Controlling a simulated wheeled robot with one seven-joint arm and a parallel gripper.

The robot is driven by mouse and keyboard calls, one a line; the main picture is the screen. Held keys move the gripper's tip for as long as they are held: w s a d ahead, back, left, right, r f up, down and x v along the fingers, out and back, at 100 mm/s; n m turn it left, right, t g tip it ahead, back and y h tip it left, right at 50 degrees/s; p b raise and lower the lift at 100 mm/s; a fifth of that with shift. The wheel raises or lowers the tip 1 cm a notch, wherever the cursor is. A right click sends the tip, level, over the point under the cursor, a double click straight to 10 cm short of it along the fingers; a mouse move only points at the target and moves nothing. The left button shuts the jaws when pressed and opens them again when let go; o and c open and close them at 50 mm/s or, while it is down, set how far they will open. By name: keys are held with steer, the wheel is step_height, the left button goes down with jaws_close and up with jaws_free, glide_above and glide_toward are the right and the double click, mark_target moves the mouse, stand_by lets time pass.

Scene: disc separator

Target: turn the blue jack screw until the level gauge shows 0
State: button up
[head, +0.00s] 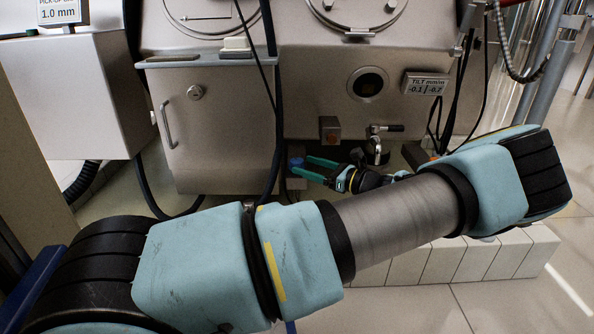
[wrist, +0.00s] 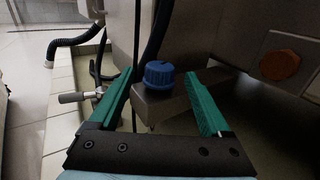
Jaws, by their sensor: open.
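The blue jack screw (head: 296,162) is low under the machine in the head view, partly hidden by a dark cable and my fingers. In the wrist view its ribbed blue knob (wrist: 159,74) stands upright on a metal bracket (wrist: 178,101). My gripper (head: 301,165) has green fingers, open and empty. In the wrist view my gripper (wrist: 162,77) has a fingertip on each side of the knob with visible gaps. I cannot tell whether the tips reach past it. The level gauge (head: 425,84) is labelled TILT mm/m and shows two small values, the left one -0.1, the right one hard to read.
An orange hex bolt (wrist: 279,65) is right of the knob in the wrist view. A lever-handled fitting (wrist: 78,97) and a black hose (wrist: 77,45) are at left. A dark cable (head: 276,120) hangs near the screw. A white tiled plinth (head: 470,258) lies behind my arm.

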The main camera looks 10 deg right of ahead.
mark_target(301, 166)
steer(key=shift+b+x, duration=0.7)
steer(key=shift+x, duration=1.3)
steer(key=shift+c, duration=0.3)
jaws_close()
steer(key=p, duration=0.2)
steer(key=m+t+h+p, duration=0.1)
steer(key=p, duration=0.1)
steer(key=shift+s+r, duration=0.1)
steer(key=shift+r, duration=0.25)
steer(key=m+t+h+p, duration=0.2)
steer(key=h+p, duration=0.1)
steer(key=p, duration=0.3)
steer(key=shift+m+h, duration=0.3)
steer(key=shift+f+m+t+h+p, duration=0.25)
steer(key=shift+m+t+h+p, duration=0.2)
steer(key=shift+p, duration=0.75)
steer(key=shift+f+h, duration=0.1)
steer(key=shift+h, duration=0.15)
steer(key=shift+f, duration=0.1)
steer(key=shift+o, duration=0.3)
jaws_free()
